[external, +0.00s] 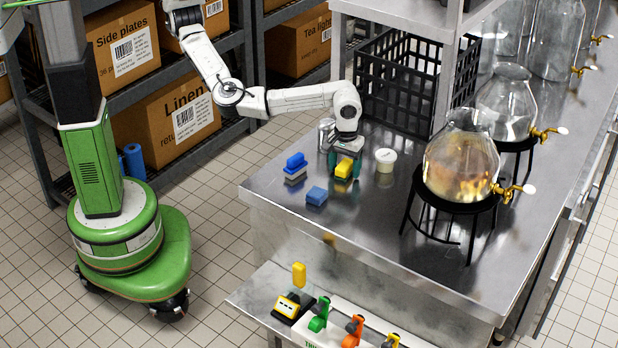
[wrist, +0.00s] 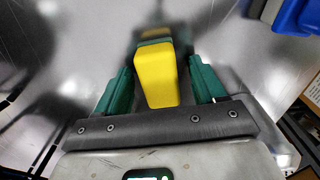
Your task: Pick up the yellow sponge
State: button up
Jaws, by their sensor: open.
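The yellow sponge (external: 344,168) is on the steel counter (external: 290,215), under my gripper in the external view. In the wrist view the yellow sponge (wrist: 156,78) lies between the two green fingers, with a dark green layer at its far end. My gripper (wrist: 158,85) is open, one finger on each side of the sponge, with a gap showing at the right finger. In the external view my gripper (external: 345,165) points down at the counter. I cannot tell from the frames whether either finger touches the sponge.
A white tub (external: 385,159) stands close on the right and a metal can (external: 326,133) behind. A black crate (external: 400,85) and a glass dispenser (external: 462,160) stand farther right.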

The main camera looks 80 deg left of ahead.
jog(key=c, duration=1)
jog(key=shift+r, duration=0.15)
jog(key=shift+c, duration=0.2)
